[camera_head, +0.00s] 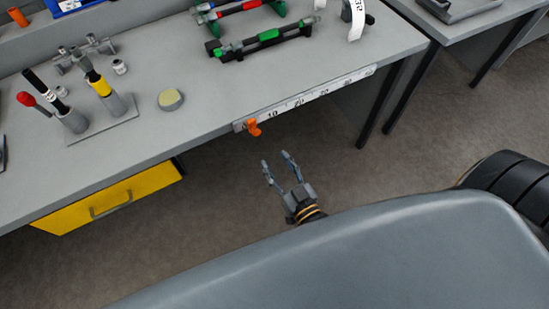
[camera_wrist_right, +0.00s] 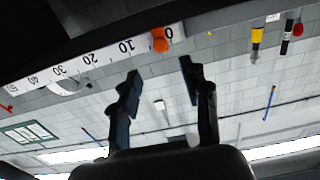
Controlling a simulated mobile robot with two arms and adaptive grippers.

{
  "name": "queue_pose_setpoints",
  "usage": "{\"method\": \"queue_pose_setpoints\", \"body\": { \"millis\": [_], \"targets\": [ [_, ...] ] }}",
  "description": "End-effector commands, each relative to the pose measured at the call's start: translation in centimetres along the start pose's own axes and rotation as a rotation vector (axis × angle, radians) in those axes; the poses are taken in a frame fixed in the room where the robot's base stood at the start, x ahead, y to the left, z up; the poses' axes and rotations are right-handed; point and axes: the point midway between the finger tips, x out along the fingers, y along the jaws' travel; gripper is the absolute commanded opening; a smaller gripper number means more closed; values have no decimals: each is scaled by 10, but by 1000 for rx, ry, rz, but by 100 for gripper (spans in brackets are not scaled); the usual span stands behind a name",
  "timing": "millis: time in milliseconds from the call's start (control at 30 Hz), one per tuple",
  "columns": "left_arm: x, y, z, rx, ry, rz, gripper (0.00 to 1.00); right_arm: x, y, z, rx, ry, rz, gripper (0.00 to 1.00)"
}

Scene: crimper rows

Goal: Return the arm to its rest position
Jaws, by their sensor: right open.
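My right gripper (camera_head: 278,164) is in front of the workbench (camera_head: 145,140), over the floor and apart from the bench edge. Its two fingers are spread and nothing is between them. In the right wrist view the open fingers (camera_wrist_right: 160,80) point toward the bench's front edge, seen from below and upside down. Most of my right arm is hidden behind my own grey body in the head view. My left gripper does not show in either view.
A ruler (camera_head: 305,97) with an orange stop (camera_head: 254,128) runs along the bench edge close to the gripper. Crimpers (camera_head: 262,42) lie at the back. Upright tools (camera_head: 104,92) stand at left, beside a round yellowish pad (camera_head: 170,99). A yellow drawer (camera_head: 110,200) is below. Open floor (camera_head: 420,150) lies right.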

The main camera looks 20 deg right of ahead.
Motion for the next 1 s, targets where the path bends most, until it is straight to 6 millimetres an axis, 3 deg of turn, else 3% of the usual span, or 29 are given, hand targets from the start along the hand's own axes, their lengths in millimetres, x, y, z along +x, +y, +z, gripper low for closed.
{"method": "queue_pose_setpoints", "body": {
  "millis": [433, 567, 667, 767, 867, 1000],
  "targets": [
    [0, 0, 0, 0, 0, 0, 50, 0, 0, 1, 0, -3, 0, 46],
    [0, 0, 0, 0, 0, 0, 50, -3, -3, 28, 1, -70, -11, 46],
    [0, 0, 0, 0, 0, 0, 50, -13, -8, 80, 1, -201, -32, 46],
    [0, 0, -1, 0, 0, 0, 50, -36, -13, 150, -4, -390, -58, 46],
    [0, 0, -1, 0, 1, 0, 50, -72, -13, 218, -14, -593, -80, 46],
    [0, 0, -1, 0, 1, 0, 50, -139, -5, 302, -39, -881, -102, 46]
  ]
}}
